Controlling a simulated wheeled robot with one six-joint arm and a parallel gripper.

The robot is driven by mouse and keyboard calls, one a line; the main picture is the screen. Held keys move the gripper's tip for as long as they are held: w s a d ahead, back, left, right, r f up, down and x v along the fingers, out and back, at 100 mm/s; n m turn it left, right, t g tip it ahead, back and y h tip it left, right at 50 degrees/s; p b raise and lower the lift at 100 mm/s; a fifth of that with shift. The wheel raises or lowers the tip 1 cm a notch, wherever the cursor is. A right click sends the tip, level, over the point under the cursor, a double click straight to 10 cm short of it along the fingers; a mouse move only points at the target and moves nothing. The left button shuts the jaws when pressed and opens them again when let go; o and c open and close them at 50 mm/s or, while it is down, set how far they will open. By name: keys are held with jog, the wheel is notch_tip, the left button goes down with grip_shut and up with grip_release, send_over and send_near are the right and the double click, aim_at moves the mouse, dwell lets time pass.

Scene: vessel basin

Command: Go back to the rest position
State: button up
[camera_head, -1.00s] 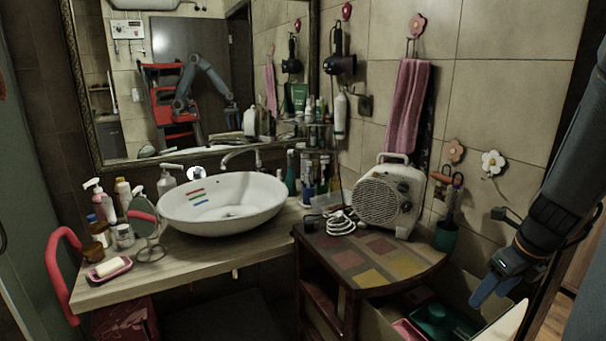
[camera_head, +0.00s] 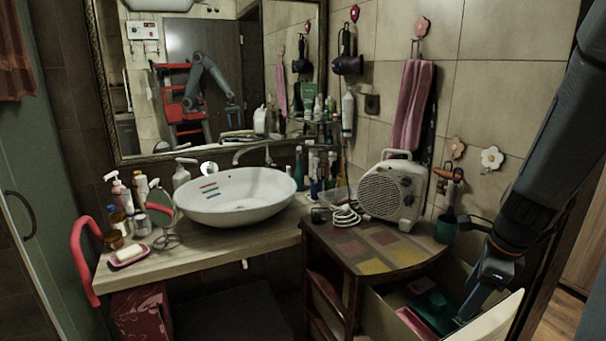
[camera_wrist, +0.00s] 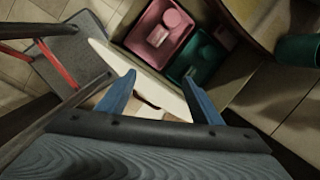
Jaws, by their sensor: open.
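My gripper (camera_head: 474,306) hangs at the right over the open drawer below the small cabinet. In the wrist view its two blue fingers (camera_wrist: 160,76) are spread apart with nothing held between them. The pale drawer front (camera_head: 492,318) passes beneath the fingers in the wrist view (camera_wrist: 162,94); I cannot tell how close they are to it. The white basin (camera_head: 238,198) stands on the wooden counter (camera_head: 185,262), with red, green and blue stripes on its inner wall.
The drawer holds a pink box (camera_wrist: 150,38) and a teal box (camera_wrist: 186,66). A heater (camera_head: 390,192) and a coiled white cable (camera_head: 344,216) stand on the cabinet top (camera_head: 345,248). A green cup (camera_head: 445,229) is near my arm. Bottles and a mirror crowd the counter's left.

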jog(key=s+a+r+n, duration=0.1)
jog(key=s+a+n, duration=0.1)
jog(key=a+n, duration=1)
jog(key=s+a+r+n, duration=0.1)
jog(key=s+a+n, duration=0.1)
jog(key=a+n, duration=0.95)
notch_tip(320, 180, down, 11)
jog(key=s+d+n+g+b, duration=0.2)
jog(key=b, duration=0.8)
jog(key=shift+d+h, duration=0.25)
jog(key=shift+h, duration=0.05)
